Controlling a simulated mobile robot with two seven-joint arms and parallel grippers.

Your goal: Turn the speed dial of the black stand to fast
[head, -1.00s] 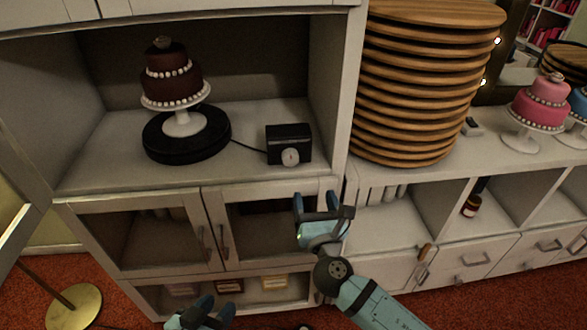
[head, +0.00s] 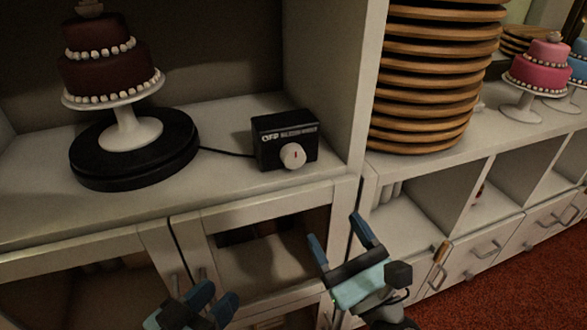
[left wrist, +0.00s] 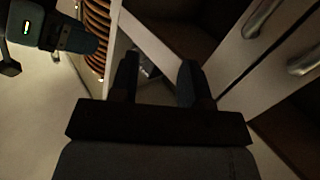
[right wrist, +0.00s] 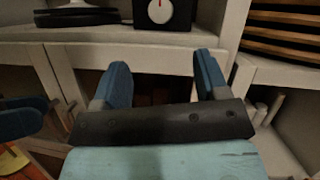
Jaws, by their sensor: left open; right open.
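The black stand (head: 135,160) is a round turntable on the cabinet shelf, with a dark two-tier cake on a white pedestal on it. A cord joins it to a black control box (head: 270,151), marked OFF, at the right of the shelf. The white speed dial (head: 293,156) with a red mark is on the box's front; it also shows in the right wrist view (right wrist: 160,11). My right gripper (head: 341,228) is open and empty, below and right of the dial, in front of the cabinet. My left gripper (head: 216,296) is open and empty, lower, before the cabinet doors.
The cabinet's side wall (head: 343,85) stands close right of the box. A stack of wooden boards (head: 425,90) is beyond it. A pink cake (head: 540,75) stands further right. The shelf front left of the box is bare.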

